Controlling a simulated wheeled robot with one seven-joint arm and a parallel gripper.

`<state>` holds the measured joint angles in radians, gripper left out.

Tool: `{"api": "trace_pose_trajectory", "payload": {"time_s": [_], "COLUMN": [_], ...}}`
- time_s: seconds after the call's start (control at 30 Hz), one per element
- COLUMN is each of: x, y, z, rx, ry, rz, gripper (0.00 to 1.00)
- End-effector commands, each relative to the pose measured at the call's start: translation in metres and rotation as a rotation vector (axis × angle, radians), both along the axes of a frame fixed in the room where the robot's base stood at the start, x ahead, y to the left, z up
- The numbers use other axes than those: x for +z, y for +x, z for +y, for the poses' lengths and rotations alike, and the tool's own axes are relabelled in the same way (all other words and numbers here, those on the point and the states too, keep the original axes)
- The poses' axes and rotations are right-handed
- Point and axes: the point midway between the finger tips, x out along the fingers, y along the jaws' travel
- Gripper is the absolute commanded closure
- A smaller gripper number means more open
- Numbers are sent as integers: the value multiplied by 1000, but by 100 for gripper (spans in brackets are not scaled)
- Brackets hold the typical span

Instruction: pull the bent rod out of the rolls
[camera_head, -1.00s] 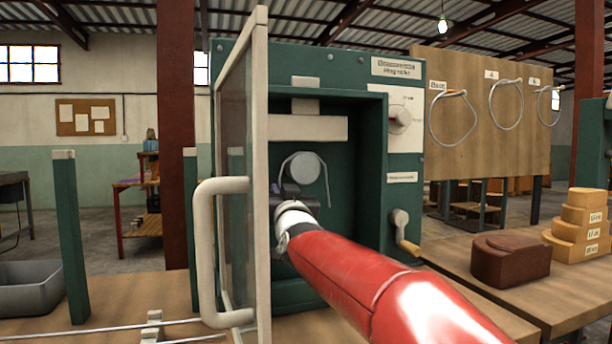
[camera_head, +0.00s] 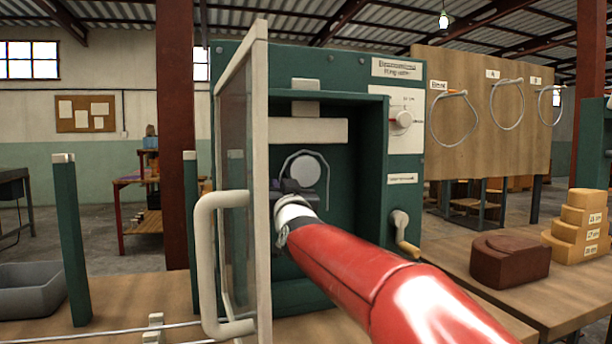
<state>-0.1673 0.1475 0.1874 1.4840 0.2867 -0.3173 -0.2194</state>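The green bending machine (camera_head: 407,150) stands in the middle with its guard door (camera_head: 258,180) swung open toward me. Inside its recess is a pale round roll (camera_head: 304,172). The bent rod (camera_head: 327,183) shows as a thin grey arc over the top of the roll and down its right side. My gripper (camera_head: 290,190) is inside the recess, just below the roll, at the rod's left end. My red arm and wrist cover the lower part of the recess. The fingers are dark and small, and I cannot see whether they are closed on the rod.
The door's white handle (camera_head: 207,260) juts out left of my arm. A crank (camera_head: 402,232) and a dial (camera_head: 402,120) are on the machine's right side. A brown block (camera_head: 508,260) and stacked wooden formers (camera_head: 580,228) sit on the right bench. Wire rings hang on a board (camera_head: 470,130).

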Motion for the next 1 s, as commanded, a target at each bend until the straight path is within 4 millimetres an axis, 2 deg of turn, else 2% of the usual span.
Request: {"api": "trace_pose_trajectory", "payload": {"time_s": [0.53,0.87,1.0], "x": [17,17,16], "y": [-1,-1,-9], "z": [0,0,-2], "rx": [0,0,0], "ry": [-1,0,0], "rz": [-5,-6,-7], "gripper": [100,100,100]}}
